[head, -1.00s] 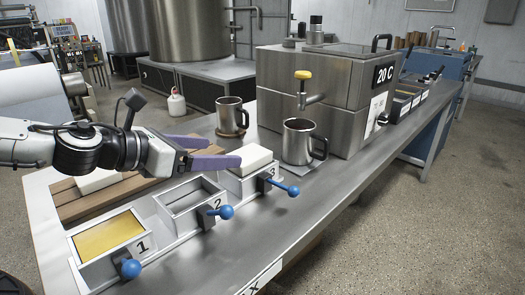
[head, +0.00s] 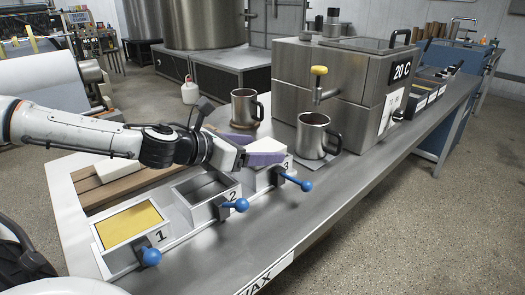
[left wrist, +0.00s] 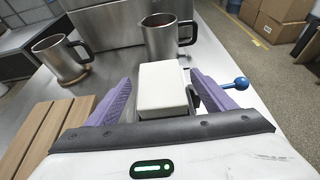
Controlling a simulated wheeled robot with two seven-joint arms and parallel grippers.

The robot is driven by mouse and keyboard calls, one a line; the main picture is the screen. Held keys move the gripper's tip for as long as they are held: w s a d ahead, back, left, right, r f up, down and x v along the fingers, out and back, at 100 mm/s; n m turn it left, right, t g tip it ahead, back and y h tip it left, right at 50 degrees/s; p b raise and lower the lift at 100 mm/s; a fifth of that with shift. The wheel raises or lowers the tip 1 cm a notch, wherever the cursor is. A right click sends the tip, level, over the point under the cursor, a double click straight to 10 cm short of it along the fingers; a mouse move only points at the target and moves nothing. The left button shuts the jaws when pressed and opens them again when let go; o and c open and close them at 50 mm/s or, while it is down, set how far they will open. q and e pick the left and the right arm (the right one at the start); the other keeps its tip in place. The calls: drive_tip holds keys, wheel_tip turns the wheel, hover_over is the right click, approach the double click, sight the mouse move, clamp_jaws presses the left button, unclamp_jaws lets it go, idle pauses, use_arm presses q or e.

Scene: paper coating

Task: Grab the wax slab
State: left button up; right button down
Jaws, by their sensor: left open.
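A white wax slab (left wrist: 162,88) sits in the mold marked 3 (head: 263,178), its top standing above the mold. My left gripper (head: 262,152) is at this mold, open, with its purple fingers on either side of the slab. The left wrist view shows the slab between the fingers (left wrist: 153,95), with a gap at the left finger. Another white slab (head: 118,168) lies on the wooden rack at the left. My right gripper is not in view.
Mold 2 (head: 183,190) is empty and mold 1 (head: 103,235) holds yellow material. Blue-knobbed levers (head: 300,183) stick out in front. Two metal mugs (head: 312,135) (head: 244,105) stand behind mold 3, near the steel tank (head: 345,75). The table front is clear.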

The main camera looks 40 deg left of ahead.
use_arm(q)
drive_tip(key=c, duration=1.2)
